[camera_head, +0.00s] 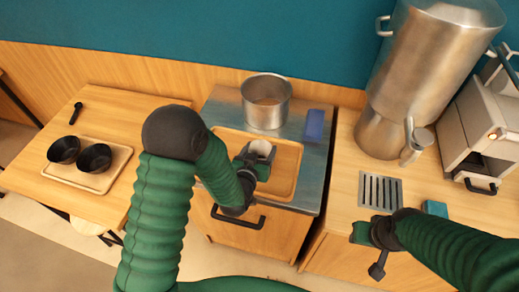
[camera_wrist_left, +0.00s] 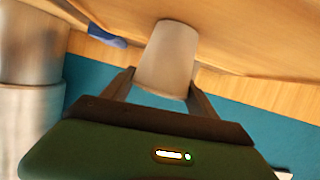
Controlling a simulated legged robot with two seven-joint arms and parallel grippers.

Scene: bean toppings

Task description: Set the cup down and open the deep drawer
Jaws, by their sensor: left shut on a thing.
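A pale grey-white cup (camera_head: 261,149) is between the fingers of my left gripper (camera_head: 256,161), over the wooden tray (camera_head: 286,182) on the metal-topped cabinet. In the left wrist view the cup (camera_wrist_left: 167,58) sits between both fingers, with a wooden surface close to its far end. I cannot tell whether it touches the tray. The drawer front (camera_head: 272,238) below has a black bar handle (camera_head: 238,217) and looks shut. My left forearm hides part of the cabinet. My right gripper (camera_head: 376,248) is at the right counter's front, apart from the handle; its jaw opening is unclear.
A metal pot (camera_head: 266,101) stands behind the tray, with a blue item (camera_head: 314,125) to its right. Two black bowls (camera_head: 80,154) sit on a board at the left. A large metal urn (camera_head: 425,60), drain grate (camera_head: 380,191) and white machine (camera_head: 485,125) occupy the right counter.

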